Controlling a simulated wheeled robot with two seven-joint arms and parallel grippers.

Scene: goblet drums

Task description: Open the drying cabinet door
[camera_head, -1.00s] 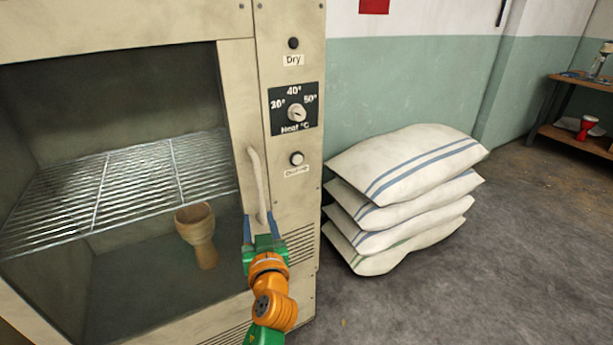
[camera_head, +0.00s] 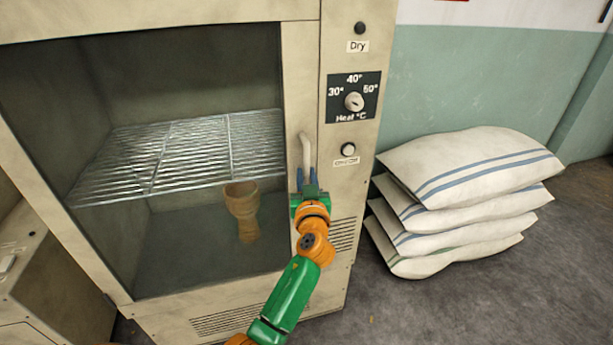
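The drying cabinet (camera_head: 300,307) is beige and stands at left and centre. Its door (camera_head: 299,85) is closed, with a large window and a pale upright bar handle (camera_head: 306,150) on its right side. My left gripper (camera_head: 306,177) is at the lower part of the handle, its blue fingers close on either side of the bar; they look shut on it, and the gripper hides the handle's lower end. My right gripper is not in view.
Inside stand a wire rack (camera_head: 190,150) and a brown clay goblet drum (camera_head: 243,208). A control panel (camera_head: 353,96) with a dial is right of the door. Stacked white sacks (camera_head: 470,170) stand right of the cabinet. Grey floor (camera_head: 450,310) in front is clear.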

